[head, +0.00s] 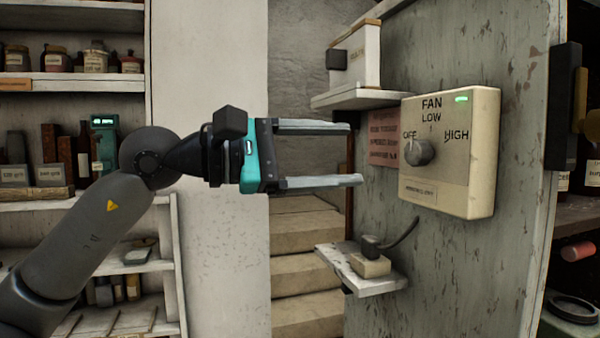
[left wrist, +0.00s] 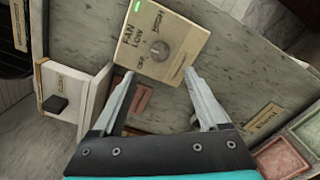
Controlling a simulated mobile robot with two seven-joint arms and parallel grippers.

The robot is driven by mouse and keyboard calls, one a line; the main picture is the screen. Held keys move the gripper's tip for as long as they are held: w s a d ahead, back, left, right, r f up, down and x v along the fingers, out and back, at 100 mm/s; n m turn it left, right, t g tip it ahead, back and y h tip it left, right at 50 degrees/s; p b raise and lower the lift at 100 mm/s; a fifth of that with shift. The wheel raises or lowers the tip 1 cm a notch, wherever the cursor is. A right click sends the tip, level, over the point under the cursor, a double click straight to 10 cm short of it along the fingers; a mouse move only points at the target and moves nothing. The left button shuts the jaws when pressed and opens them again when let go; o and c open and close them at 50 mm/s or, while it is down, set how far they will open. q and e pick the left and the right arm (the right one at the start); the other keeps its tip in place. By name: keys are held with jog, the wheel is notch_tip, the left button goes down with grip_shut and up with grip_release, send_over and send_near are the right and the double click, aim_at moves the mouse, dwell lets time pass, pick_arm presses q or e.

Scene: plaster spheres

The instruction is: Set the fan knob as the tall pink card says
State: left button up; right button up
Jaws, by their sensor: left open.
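The fan control box (head: 450,180) is cream, with OFF, LOW and HIGH marked around a grey round knob (head: 420,151). The knob's mark appears to point up-left, at OFF. A green light glows at the box's top right. A pink card (head: 383,137) with dark lines of text is on the panel behind the box's left edge; I cannot read its words. My left gripper (head: 355,154) is open and empty, left of the knob and apart from it. In the left wrist view, the knob (left wrist: 159,49) shows beyond the open fingers (left wrist: 160,75).
A small shelf with a white box (head: 358,60) juts out above left of the control box. A lower ledge (head: 360,279) holds a small block with a dark cord. The peeling grey panel (head: 470,270) is clear below the control box. Stairs lie behind my gripper.

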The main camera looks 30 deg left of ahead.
pick_arm(q)
jog(key=b+v, duration=0.2)
jog(key=v, duration=0.2)
jog(key=shift+s+a+b, duration=0.25)
jog(key=shift+b, duration=0.1)
dwell(0.3)
